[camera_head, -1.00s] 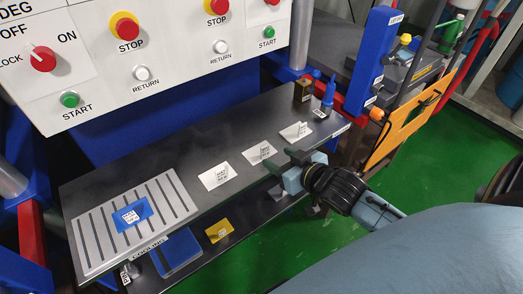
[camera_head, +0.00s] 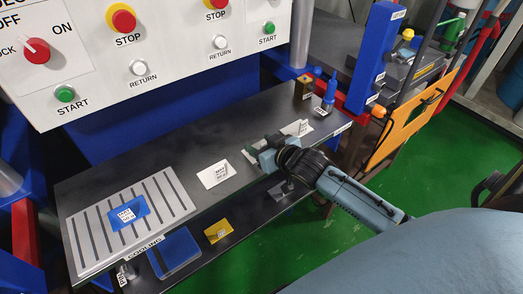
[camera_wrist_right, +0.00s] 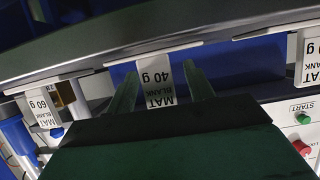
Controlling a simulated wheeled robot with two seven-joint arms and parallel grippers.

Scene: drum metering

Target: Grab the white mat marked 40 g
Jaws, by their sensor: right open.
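Three white mats with upright tags lie in a row on the dark press table. The wrist view shows the tag of the 40 g mat (camera_wrist_right: 156,88) between the two fingers of my right gripper (camera_wrist_right: 160,72), with no clear contact. In the head view my right gripper (camera_head: 263,148) is over the middle mat (camera_head: 247,155) and hides most of it. The gripper is open. The 60 g mat (camera_wrist_right: 45,107) is at the left of the wrist view; it is the right-hand mat (camera_head: 300,128) in the head view. My left gripper is not in view.
The left-hand white mat (camera_head: 215,174) is beside the gripper. A slotted plate (camera_head: 86,232) bears a blue mat (camera_head: 128,213). A yellow piece (camera_head: 218,232) lies on the lower shelf.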

